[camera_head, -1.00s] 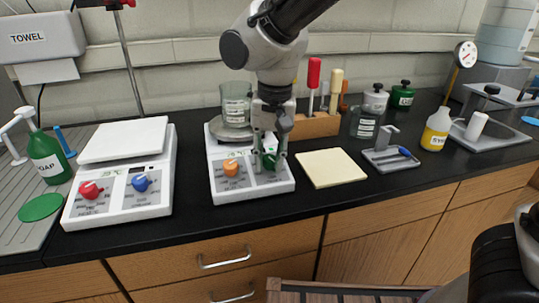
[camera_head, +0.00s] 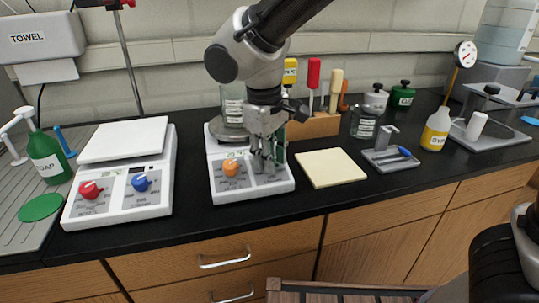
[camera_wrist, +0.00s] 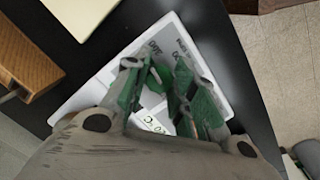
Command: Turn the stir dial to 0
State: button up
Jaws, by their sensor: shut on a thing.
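The middle white stirrer plate (camera_head: 225,196) stands on the black bench. It has an orange dial (camera_head: 231,167) on the left of its front panel and a green dial at the right, hidden in the head view by my fingers. My gripper (camera_head: 267,165) points down at that right side. In the wrist view my gripper (camera_wrist: 165,78) is shut on the green dial (camera_wrist: 156,77), which is partly covered by the fingers. Green also shows on the inner finger faces. The panel lettering is too small to read surely, so I cannot tell the dial's setting.
A glass beaker (camera_head: 232,103) stands on the middle plate, close behind my gripper. A second white device (camera_head: 117,212) with red and blue dials is to the left. A wooden tool block (camera_head: 318,126) stands behind right. A cream pad (camera_head: 331,168) lies to the right.

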jog(key=n, duration=0.4)
jog(key=shift+t, duration=0.4)
jog(key=shift+n, duration=1.7)
jog(key=o, duration=1)
jog(key=s+r, duration=0.1)
jog(key=r, duration=0.6)
jog(key=s+a+r, duration=0.1)
jog(key=r, duration=0.3)
jog(key=shift+s+r, duration=0.3)
jog(key=shift+r, duration=0.05)
